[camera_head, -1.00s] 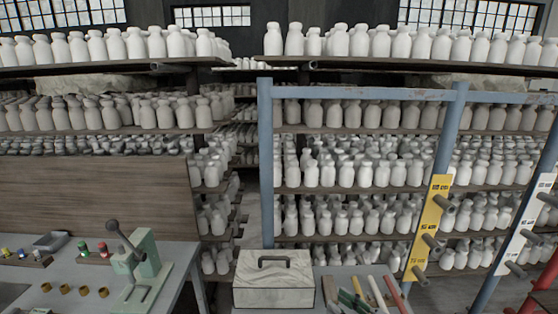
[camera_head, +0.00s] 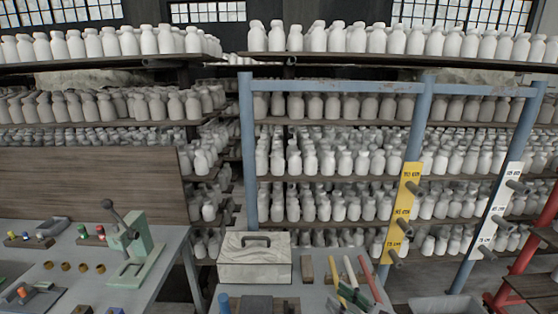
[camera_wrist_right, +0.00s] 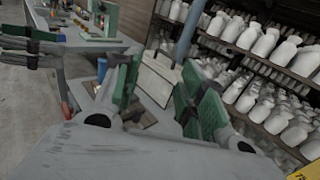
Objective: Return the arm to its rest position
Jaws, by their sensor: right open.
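My right gripper (camera_wrist_right: 160,72) fills the middle of the right wrist view. Its two green-padded fingers stand apart with nothing held between them. Past the fingertips are a grey table and a pale box (camera_wrist_right: 157,78); the gripper appears clear of both. Grey, jointed parts with dark bands at the left edge of the right wrist view look like my left gripper (camera_wrist_right: 32,40).
A marbled box (camera_head: 255,265) with a dark handle stands on the small table, beside several coloured tools (camera_head: 353,280). A green lever press (camera_head: 137,250) stands on the left bench. Racks of white bottles (camera_head: 330,160) fill the back, with a blue frame (camera_head: 250,150) before them.

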